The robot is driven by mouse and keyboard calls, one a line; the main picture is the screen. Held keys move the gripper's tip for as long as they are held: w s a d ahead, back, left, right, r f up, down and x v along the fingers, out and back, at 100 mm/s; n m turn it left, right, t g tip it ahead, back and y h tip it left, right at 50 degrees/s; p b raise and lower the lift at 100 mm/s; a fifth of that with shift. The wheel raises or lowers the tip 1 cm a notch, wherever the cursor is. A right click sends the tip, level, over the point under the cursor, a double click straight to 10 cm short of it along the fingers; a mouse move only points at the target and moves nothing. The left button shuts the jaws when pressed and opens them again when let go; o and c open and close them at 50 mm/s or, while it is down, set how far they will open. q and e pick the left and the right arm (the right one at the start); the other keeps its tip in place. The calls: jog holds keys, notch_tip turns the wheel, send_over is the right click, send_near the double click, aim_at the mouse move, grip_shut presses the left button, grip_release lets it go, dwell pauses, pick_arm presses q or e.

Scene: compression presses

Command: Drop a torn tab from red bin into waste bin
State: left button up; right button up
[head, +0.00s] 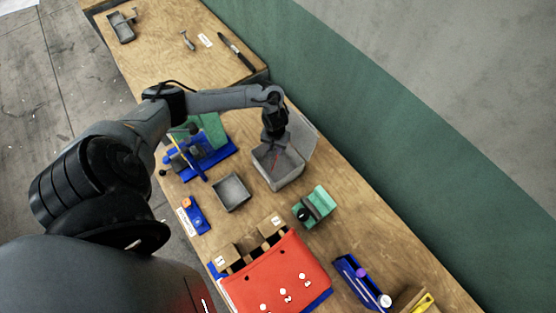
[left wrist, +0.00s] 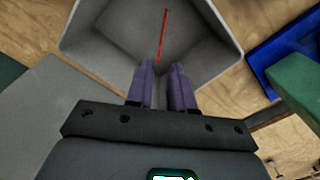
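A thin red strip (left wrist: 163,36), which looks like the torn tab, shows inside a grey open-topped bin (head: 283,179) with a raised lid. It also shows in the head view (head: 276,160). My left gripper (left wrist: 161,66) is over this bin, pointing down into it. Its two purple fingers are apart with a gap between them. The strip's near end appears just beyond the fingertips; I cannot tell whether it rests on the bin floor or is above it. A large red flat-looking thing (head: 262,284) with several small white pieces lies at the bottom of the head view. My right gripper is out of view.
A small grey tray (head: 231,193) sits beside the grey bin. A blue-and-green press (head: 204,160) stands to its left and a green device (head: 315,207) in front. Two small brown boxes (head: 270,225) stand by the red thing.

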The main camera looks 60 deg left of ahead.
pick_arm(q)
jog(key=shift+o, duration=0.6)
notch_tip(320, 180, up, 11)
jog(key=p, duration=0.1)
jog(key=shift+p, duration=0.3)
jog(key=shift+d+f, duration=0.1)
jog(key=shift+f, duration=0.05)
